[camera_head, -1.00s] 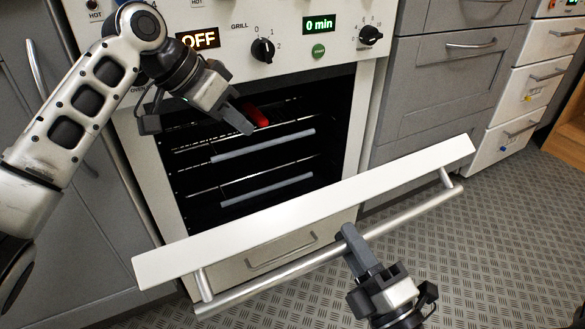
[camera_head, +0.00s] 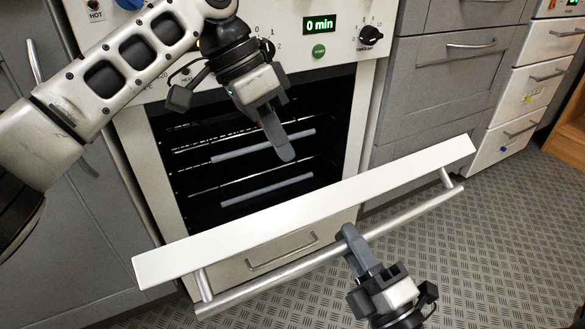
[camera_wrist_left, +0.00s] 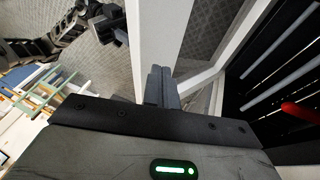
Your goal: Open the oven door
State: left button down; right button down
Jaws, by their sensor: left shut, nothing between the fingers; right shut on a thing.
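The oven door (camera_head: 300,215) is partly open, tilted out and down from the oven, with its dark cavity (camera_head: 225,180) and racks showing behind it. Its long metal handle bar (camera_head: 300,264) runs along the door's outer side. My right gripper (camera_head: 350,235) is at the handle, its fingers shut on the bar near the middle. My left gripper (camera_head: 284,155) is shut and empty, in front of the cavity above the door's top edge. In the left wrist view its fingers (camera_wrist_left: 160,85) point towards the white door (camera_wrist_left: 155,35), and their gap to it is hard to judge.
A drawer handle (camera_head: 282,252) shows below the door. Grey cabinets (camera_head: 440,90) stand to the right. The patterned floor (camera_head: 500,230) at the right is clear. In the left wrist view, a red thing (camera_wrist_left: 300,112) is at the dark cavity.

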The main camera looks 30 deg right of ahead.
pick_arm(q)
jog(key=shift+s+d+f, duration=0.15)
jog(key=shift+s+f, duration=1.35)
jog(key=shift+s, duration=0.25)
pick_arm(e)
jog(key=shift+f, duration=0.15)
